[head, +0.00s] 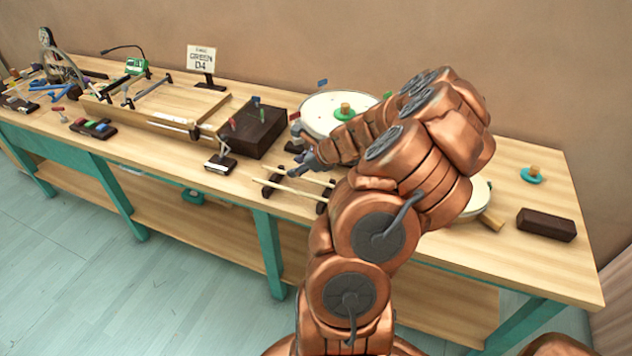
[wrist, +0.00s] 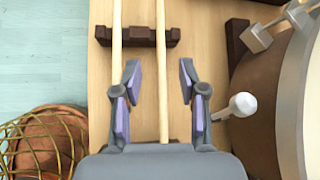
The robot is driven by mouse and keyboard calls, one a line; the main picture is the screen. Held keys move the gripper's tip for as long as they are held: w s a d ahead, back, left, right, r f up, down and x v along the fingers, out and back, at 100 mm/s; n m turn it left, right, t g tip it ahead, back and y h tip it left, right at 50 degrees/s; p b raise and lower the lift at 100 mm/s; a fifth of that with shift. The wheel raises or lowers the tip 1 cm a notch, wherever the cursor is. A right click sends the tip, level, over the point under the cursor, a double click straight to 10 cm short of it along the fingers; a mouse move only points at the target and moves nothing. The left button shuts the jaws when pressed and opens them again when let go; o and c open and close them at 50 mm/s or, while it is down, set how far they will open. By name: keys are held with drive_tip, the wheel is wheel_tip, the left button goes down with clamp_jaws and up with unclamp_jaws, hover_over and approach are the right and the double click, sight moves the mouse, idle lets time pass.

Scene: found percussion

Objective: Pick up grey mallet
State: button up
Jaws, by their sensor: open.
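Two pale wooden sticks lie side by side on a rack with dark cradles (head: 325,203); they also show in the wrist view, crossing a dark cradle (wrist: 142,36). I see no grey head on either stick, so I cannot tell which is the grey mallet. My gripper (wrist: 160,72) is open above the sticks, with its two purple-padded fingers apart. The right stick (wrist: 162,105) runs between the fingers; the left stick (wrist: 117,45) passes by the left finger. The near ends are hidden by my gripper. In the head view, my gripper (head: 303,150) is partly covered by my arm.
A drum (wrist: 290,95) stands close on the right, with a pale ball-ended piece (wrist: 243,104) beside it. A dark box (head: 252,135) stands left of my gripper. The table edge is close on the left in the wrist view. A dark block (head: 546,224) lies at the right.

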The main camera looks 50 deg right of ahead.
drive_tip(key=shift+s+d+f+p+x, duration=0.1)
drive_tip(key=shift+p+x, duration=0.1)
drive_tip(key=shift+x, duration=0.85)
drive_tip(key=shift+s+d+f+p+x, duration=0.1)
drive_tip(key=shift+p+x, duration=0.1)
drive_tip(key=shift+x, duration=0.9)
drive_tip(key=shift+d+f+p+x, duration=0.1)
drive_tip(key=shift+p+x, duration=0.1)
drive_tip(key=shift+x, duration=0.85)
drive_tip(key=shift+a, duration=0.1)
clamp_jaws()
